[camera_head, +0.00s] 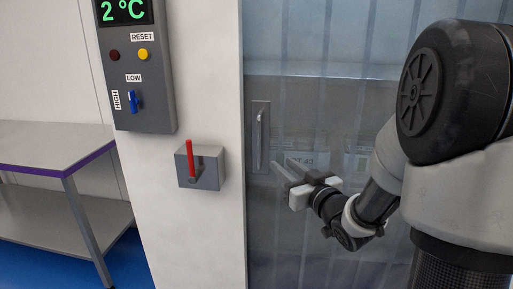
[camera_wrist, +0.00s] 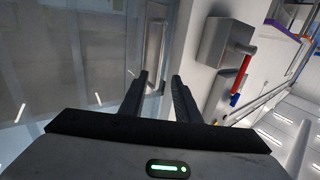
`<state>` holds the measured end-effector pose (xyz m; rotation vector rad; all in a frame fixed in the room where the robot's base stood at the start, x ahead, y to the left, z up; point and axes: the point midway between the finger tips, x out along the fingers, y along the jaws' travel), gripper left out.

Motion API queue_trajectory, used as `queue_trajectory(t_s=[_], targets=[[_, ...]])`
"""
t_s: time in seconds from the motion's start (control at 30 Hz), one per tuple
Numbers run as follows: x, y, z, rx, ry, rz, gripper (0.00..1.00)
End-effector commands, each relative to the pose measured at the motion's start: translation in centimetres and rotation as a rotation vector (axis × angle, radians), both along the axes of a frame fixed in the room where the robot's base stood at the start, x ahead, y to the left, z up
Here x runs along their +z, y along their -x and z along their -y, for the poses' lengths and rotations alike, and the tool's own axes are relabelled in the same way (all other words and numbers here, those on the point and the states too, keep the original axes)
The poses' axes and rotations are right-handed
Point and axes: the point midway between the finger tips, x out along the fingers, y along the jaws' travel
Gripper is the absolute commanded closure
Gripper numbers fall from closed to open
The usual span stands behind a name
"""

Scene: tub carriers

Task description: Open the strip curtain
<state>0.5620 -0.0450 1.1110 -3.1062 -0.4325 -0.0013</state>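The strip curtain (camera_head: 345,120) is a translucent, bluish sheet of hanging strips that fills the doorway on the right of the head view. A vertical metal handle (camera_head: 260,138) on a plate sits at its left edge. The handle also shows in the wrist view (camera_wrist: 155,45), ahead of the fingers. My gripper (camera_head: 282,172) is to the right of and a little below the handle in the head view. In the wrist view my gripper (camera_wrist: 160,82) has its two fingers apart with nothing between them. The fingertips appear close to the handle; contact cannot be told.
A grey box with a red lever (camera_head: 190,160) is on the white wall left of the handle. Above it is a control panel (camera_head: 135,65) reading 2 °C, with buttons and a blue switch. A grey table (camera_head: 50,147) stands at far left. Shelved items show dimly behind the curtain.

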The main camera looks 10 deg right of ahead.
Motion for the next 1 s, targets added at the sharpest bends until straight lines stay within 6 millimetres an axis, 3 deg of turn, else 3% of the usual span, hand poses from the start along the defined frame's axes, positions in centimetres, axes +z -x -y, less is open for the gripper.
queue_trajectory(t_s=[0.6,0.8,1.0], targets=[[0.0,-12.3,-3.6,0.001,0.001,0.0,0.71],[0.0,-14.9,-4.3,0.0,0.0,-0.001,0.71],[0.1,-15.7,-4.5,-0.001,0.001,-0.001,0.71]])
